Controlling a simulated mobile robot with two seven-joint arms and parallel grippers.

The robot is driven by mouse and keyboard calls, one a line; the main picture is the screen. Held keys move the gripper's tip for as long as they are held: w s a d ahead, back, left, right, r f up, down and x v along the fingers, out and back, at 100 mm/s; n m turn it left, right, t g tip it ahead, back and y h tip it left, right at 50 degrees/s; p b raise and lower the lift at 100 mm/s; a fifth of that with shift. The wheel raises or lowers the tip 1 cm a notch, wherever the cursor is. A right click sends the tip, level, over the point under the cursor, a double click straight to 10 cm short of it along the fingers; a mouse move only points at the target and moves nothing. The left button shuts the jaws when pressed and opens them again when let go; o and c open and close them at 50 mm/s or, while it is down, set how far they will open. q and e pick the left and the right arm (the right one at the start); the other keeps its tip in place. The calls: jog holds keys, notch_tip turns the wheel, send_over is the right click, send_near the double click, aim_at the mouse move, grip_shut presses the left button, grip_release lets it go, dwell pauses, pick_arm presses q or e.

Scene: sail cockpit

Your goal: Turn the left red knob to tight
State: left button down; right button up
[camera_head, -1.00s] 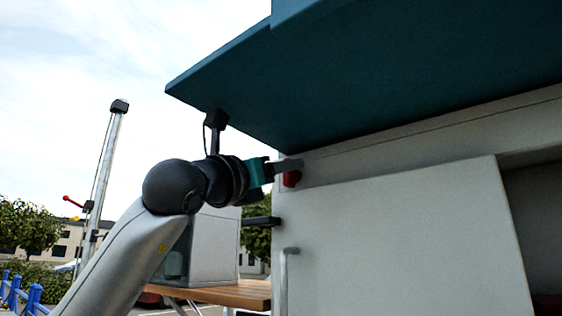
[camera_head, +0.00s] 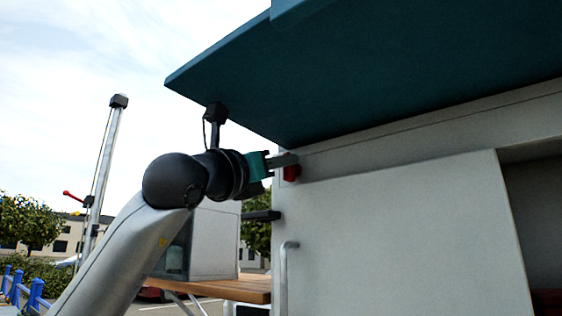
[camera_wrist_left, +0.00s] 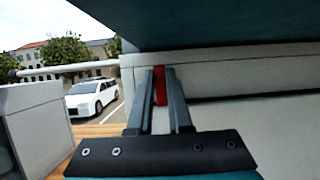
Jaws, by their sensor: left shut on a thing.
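The left red knob (camera_head: 291,172) sits on the upper left corner of the pale wall, just under the teal overhang. My left gripper (camera_head: 286,162) reaches it from the left, with its fingers at the knob. In the left wrist view the red knob (camera_wrist_left: 160,86) stands upright between the two grey fingertips of my left gripper (camera_wrist_left: 161,80), which are shut on it. The finger in front hides part of the knob in the head view. My right gripper is in neither view.
A teal overhang (camera_head: 370,75) runs close above my left gripper. The pale wall (camera_head: 400,240) carries a metal handle (camera_head: 286,270) below the knob. A wooden table (camera_head: 240,287) and a white box (camera_head: 215,240) stand behind my left arm.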

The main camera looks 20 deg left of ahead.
pick_arm(q)
jog(key=shift+m, duration=0.5)
jog(key=m+g+h+p, duration=0.1)
jog(key=m+g+p, duration=0.1)
jog(key=m, duration=0.3)
jog(key=m+g+h+p, duration=0.2)
jog(key=m, duration=0.4)
jog(key=m+g+h+p, duration=0.2)
jog(key=m, duration=0.3)
jog(key=shift+s+d+m, duration=0.1)
jog(key=shift+d+m, duration=0.05)
jog(key=shift+m, duration=0.25)
jog(key=shift+f+m+g+y, duration=0.15)
jog(key=shift+m+g, duration=0.25)
jog(key=shift+m, duration=0.75)
jog(key=shift+r+m+g+y, duration=0.15)
jog(key=shift+m+g, duration=0.25)
jog(key=shift+m, duration=0.75)
jog(key=shift+f, duration=0.15)
jog(key=c, duration=0.8)
grip_release()
jog(key=shift+c, duration=0.2)
